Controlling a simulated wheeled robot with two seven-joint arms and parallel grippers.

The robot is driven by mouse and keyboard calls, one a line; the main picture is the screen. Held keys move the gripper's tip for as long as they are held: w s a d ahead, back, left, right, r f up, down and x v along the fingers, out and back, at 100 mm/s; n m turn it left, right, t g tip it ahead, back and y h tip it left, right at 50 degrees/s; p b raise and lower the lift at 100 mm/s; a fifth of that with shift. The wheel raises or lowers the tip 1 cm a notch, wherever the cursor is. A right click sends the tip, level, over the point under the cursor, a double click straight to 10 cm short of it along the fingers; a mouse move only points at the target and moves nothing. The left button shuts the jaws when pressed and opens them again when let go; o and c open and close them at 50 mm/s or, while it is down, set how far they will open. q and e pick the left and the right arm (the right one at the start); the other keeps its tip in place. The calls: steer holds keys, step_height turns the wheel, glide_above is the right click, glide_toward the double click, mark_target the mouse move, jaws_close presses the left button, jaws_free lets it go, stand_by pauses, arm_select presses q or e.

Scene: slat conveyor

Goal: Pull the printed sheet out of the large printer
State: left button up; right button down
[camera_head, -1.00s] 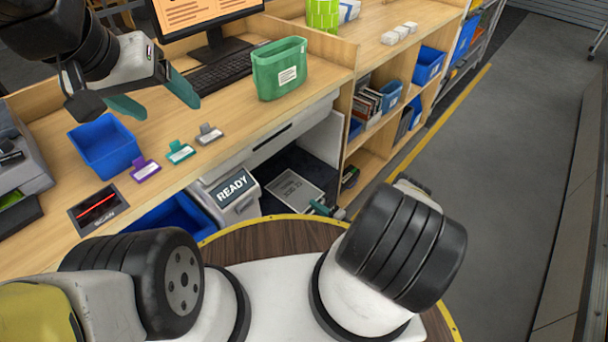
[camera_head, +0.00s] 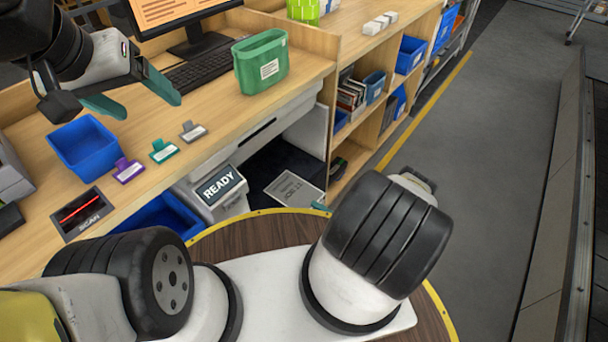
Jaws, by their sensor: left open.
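The large printer (camera_head: 214,203) is a grey-white machine under the desk with a READY display (camera_head: 220,187). A light grey sheet (camera_head: 294,188) with printed text shows to its right, low down over a dark area. A small teal tip of my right gripper (camera_head: 320,207) shows at the sheet's lower right edge; my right arm hides the rest. I cannot tell whether it grips the sheet. My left gripper (camera_head: 148,103) is open and empty above the desk, beyond the blue bin, far from the sheet.
On the desk (camera_head: 225,112) are a blue bin (camera_head: 84,147), several coloured clips, a scan pad (camera_head: 82,213), a green holder (camera_head: 261,63), a keyboard (camera_head: 206,71) and a monitor. Shelves with blue boxes stand behind at right. Grey floor on the right is clear.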

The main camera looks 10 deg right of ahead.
steer(key=v, duration=0.9)
steer(key=shift+s+d, duration=0.2)
steer(key=shift+s, duration=0.05)
